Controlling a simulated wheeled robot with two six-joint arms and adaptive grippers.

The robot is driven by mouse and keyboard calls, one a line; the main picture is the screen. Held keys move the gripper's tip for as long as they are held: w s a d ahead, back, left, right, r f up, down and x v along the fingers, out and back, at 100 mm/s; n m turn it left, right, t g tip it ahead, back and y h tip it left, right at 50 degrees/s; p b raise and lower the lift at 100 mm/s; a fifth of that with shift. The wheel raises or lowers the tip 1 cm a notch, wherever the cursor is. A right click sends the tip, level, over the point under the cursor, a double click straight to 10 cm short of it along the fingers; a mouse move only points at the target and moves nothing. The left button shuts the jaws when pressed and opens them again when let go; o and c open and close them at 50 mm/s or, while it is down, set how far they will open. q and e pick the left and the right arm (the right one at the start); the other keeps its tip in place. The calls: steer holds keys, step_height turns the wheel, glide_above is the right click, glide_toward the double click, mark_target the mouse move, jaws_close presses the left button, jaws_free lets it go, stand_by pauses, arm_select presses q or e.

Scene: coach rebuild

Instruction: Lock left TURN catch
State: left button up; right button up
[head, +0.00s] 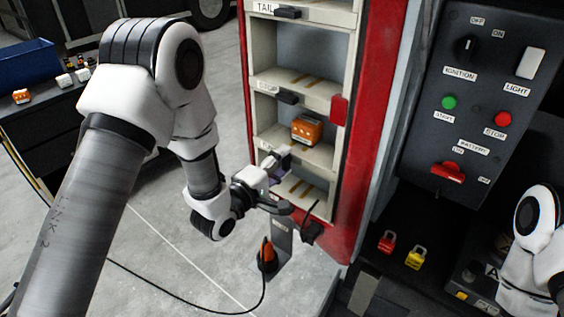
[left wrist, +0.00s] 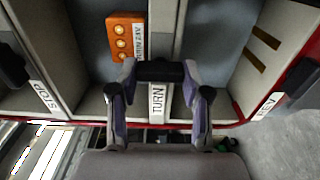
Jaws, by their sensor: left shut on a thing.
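My left gripper (head: 277,165) is at the front edge of the rack's shelves in the head view. In the left wrist view its two fingers (left wrist: 160,76) are shut on the black TURN catch (left wrist: 160,70), with a fingertip at each end of the bar. The bar lies crosswise in that picture, above the white TURN label (left wrist: 157,99). In the head view the gripper hides this catch. An orange module (head: 307,130) sits in the bay beside the catch; it also shows in the left wrist view (left wrist: 122,38). My right gripper is out of view.
A black STOP catch (head: 287,98) is above, and a TAIL catch (head: 288,12) higher up. The REV label (left wrist: 265,106) marks the neighbouring empty bay. A red frame (head: 366,150) borders the rack. A control panel (head: 478,100) and padlocks (head: 415,258) are to the right.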

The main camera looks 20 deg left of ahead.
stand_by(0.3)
arm_select(q)
steer(key=o, duration=1.2)
steer(key=shift+a, duration=0.1)
steer(key=shift+c, duration=0.2)
steer(key=shift+s, duration=0.1)
steer(key=v, duration=0.7)
steer(key=shift+s, duration=0.15)
steer(key=shift+a, duration=0.1)
